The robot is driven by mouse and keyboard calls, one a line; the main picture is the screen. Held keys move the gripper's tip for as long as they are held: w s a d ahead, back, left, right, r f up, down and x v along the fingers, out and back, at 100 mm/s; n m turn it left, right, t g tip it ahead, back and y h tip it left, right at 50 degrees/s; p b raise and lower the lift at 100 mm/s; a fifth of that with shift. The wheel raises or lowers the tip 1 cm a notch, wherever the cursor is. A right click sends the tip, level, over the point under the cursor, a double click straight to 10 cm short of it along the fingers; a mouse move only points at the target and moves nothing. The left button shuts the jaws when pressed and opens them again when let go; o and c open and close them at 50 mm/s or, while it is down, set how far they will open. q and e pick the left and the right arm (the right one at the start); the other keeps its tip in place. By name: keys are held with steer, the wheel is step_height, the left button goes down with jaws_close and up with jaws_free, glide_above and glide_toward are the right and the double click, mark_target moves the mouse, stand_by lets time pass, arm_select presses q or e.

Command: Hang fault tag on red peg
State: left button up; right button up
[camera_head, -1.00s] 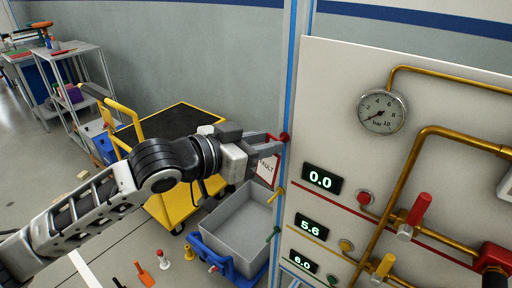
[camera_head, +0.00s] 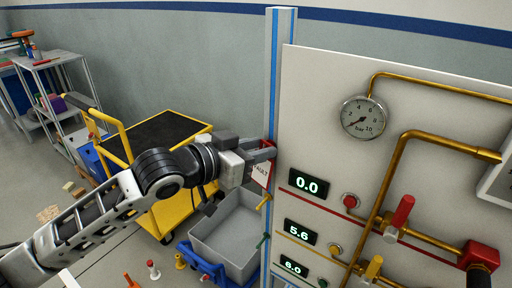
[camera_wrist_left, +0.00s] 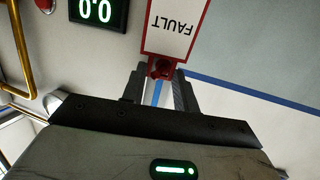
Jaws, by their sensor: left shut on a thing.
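The fault tag (camera_head: 261,172) is a white card with a red border, hanging below the fingertips of my left gripper (camera_head: 268,149), beside the blue-edged post. In the left wrist view the tag (camera_wrist_left: 172,30) shows upside down, with its red top end at the fingers. My left gripper (camera_wrist_left: 159,75) is shut on that top end. My right gripper is not in view.
The panel (camera_head: 330,105) with gauge (camera_head: 363,117), brass pipes and red-handled valve (camera_head: 399,216) stands just right of the gripper. A grey bin (camera_head: 208,248) is below, and a yellow trolley (camera_head: 165,215) is behind the arm.

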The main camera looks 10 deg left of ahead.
arm_select(q)
steer(key=o, duration=1)
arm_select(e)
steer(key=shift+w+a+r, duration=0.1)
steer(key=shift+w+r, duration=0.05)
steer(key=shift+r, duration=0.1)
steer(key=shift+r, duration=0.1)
